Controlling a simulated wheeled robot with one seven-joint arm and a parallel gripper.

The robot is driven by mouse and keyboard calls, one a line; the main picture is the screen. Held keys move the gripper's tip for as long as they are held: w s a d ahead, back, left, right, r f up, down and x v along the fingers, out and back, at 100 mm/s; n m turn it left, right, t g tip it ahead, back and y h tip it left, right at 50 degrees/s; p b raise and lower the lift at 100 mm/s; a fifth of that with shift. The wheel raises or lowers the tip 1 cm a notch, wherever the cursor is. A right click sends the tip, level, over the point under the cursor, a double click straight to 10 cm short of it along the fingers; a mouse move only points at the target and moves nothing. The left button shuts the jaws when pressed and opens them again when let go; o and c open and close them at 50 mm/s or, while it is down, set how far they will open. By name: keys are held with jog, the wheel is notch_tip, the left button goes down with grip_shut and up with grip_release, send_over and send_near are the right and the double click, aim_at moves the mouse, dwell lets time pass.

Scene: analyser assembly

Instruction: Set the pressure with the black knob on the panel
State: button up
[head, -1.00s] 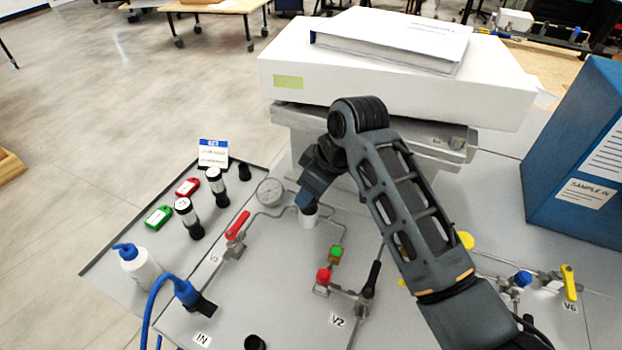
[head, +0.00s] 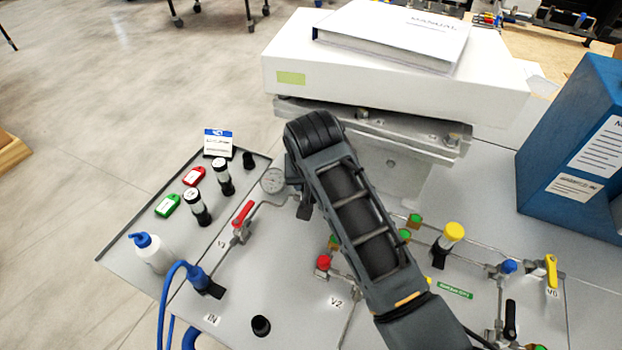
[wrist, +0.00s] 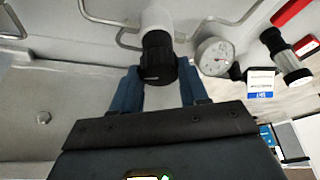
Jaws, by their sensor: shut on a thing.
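The black knob (wrist: 158,58) sits on a white cylindrical body on the panel, in the upper middle of the wrist view. My gripper (wrist: 158,70) has its two blue fingers on either side of the knob, shut on it. In the head view my arm hides the knob and the fingers. A round pressure gauge (head: 272,181) stands on the panel just left of my arm. It also shows right of the knob in the wrist view (wrist: 215,56), but its reading is too small to tell.
A red-handled valve (head: 242,215) and a red knob (head: 323,262) stand nearby on the panel. A white box (head: 390,85) with a binder (head: 395,38) on it is behind my arm. A blue box (head: 575,150) stands at the right. Thin metal tubing runs around the knob.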

jog(key=m+h, duration=0.1)
jog(key=m, duration=0.2)
jog(key=shift+a+m, duration=0.15)
jog(key=shift+m, duration=0.25)
jog(key=m+h, duration=0.1)
jog(key=m, duration=0.2)
jog(key=shift+a+m+g+h, duration=0.1)
jog(key=shift+m+g+h, duration=0.2)
jog(key=shift+h, duration=0.1)
jog(key=m+b, duration=0.1)
jog(key=m, duration=0.1)
jog(key=m+g+h+b, duration=0.1)
jog(key=m, duration=0.2)
jog(key=shift+w+m+g, duration=0.15)
jog(key=shift+m+g, duration=0.15)
jog(key=shift+h, duration=0.4)
jog(key=o, duration=1.1)
jog(key=shift+c, duration=0.2)
jog(key=b+v, duration=0.1)
jog(key=v, duration=0.6)
jog(key=shift+r, duration=0.4)
